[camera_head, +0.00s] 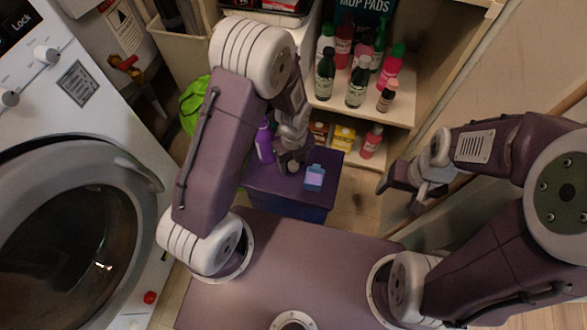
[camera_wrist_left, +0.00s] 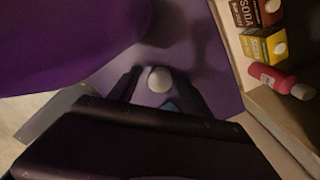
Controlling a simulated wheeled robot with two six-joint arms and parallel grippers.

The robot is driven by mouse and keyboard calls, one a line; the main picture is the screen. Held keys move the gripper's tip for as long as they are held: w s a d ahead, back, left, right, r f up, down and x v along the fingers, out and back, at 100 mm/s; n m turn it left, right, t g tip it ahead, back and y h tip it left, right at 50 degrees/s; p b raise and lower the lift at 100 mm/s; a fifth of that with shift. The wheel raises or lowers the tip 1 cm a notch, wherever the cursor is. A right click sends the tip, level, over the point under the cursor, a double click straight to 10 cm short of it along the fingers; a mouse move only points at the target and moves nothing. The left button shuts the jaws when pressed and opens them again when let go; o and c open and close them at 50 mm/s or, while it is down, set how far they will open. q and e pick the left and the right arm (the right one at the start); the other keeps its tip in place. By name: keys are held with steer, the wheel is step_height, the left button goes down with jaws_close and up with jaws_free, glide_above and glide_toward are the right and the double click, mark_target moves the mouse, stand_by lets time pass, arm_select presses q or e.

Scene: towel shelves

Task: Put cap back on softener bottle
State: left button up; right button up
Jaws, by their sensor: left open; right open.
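A purple bottle (camera_head: 265,142) stands on a purple stand, beside my left arm; I take it to be the softener bottle. Its top is partly hidden by the arm. A large purple shape, probably the same bottle, fills the upper left of the left wrist view (camera_wrist_left: 70,40). A small round white cap (camera_wrist_left: 160,79) is on the stand's top, between the fingertips of my left gripper (camera_wrist_left: 156,84). The left gripper is open, pointing down at the stand (camera_head: 290,164). My right gripper (camera_head: 398,192) is open and empty, off to the right of the stand.
A small blue container (camera_head: 314,177) stands on the purple stand (camera_head: 275,186), right of the left gripper. Shelves (camera_head: 400,112) with several bottles and boxes are behind. A washing machine (camera_head: 150,215) is at left. Floor is free between stand and right gripper.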

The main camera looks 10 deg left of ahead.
mark_target(293, 165)
arm_select(q)
steer(key=shift+r, duration=0.1)
arm_select(e)
steer(key=shift+r, duration=0.1)
arm_select(q)
jaws_close()
step_height(293, 165, up, 10)
steer(key=p, duration=0.6)
steer(key=shift+p, duration=0.4)
arm_select(e)
step_height(293, 165, up, 6)
steer(key=shift+r, duration=0.2)
steer(key=shift+o, duration=0.5)
